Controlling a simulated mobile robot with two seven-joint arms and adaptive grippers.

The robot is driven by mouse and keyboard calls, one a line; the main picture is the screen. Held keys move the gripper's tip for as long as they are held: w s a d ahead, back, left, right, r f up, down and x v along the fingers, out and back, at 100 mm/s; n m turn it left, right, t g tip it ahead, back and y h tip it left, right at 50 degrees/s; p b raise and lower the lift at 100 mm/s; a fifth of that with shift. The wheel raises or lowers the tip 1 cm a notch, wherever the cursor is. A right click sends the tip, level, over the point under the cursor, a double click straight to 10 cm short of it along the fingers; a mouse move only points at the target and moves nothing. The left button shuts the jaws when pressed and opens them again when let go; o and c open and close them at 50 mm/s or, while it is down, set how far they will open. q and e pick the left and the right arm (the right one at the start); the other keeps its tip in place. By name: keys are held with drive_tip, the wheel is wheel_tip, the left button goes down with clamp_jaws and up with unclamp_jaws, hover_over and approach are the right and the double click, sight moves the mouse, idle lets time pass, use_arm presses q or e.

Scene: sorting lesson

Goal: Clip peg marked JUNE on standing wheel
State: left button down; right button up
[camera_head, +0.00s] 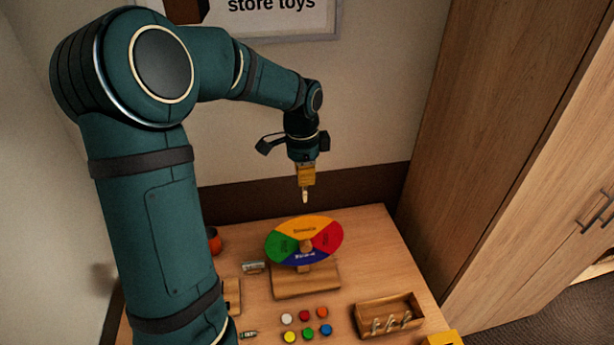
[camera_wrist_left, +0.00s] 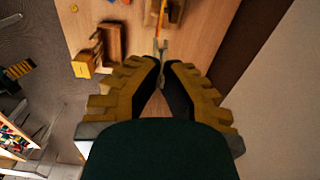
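My left gripper (camera_head: 305,180) hangs above the wheel, pointing down, shut on a small pale wooden peg (camera_head: 304,195). No mark on the peg is readable. The left wrist view shows the fingers (camera_wrist_left: 165,63) converging, with a thin piece at their tips. The standing wheel (camera_head: 320,232), in orange, red, blue and green segments, is tilted on a wooden base (camera_head: 315,283). The held peg is apart from it, above its upper rim. Several more pegs (camera_head: 392,324) lie in a wooden tray (camera_head: 372,306) at the right. I cannot make out my right gripper.
Coloured discs (camera_head: 305,316) lie on the table before the wheel. A grey cylinder (camera_head: 253,267) and an orange-brown cup (camera_head: 214,240) stand left of it. A yellow block (camera_head: 445,339) is at the near right corner. A wall is close behind; a wooden cabinet (camera_head: 530,130) stands right.

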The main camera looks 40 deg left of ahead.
sight(305, 199)
use_arm(q)
drive_tip(key=shift+f+b, duration=1.6)
drive_tip(key=shift+f, duration=0.85)
drive_tip(key=shift+f+b, duration=0.5)
drive_tip(key=shift+f, duration=0.55)
idle(0.4)
drive_tip(key=shift+f, duration=0.35)
drive_tip(key=shift+f+b, duration=0.2)
drive_tip(key=shift+b, duration=0.15)
drive_tip(key=c, duration=1.1)
unclamp_jaws()
drive_tip(key=shift+c, duration=0.2)
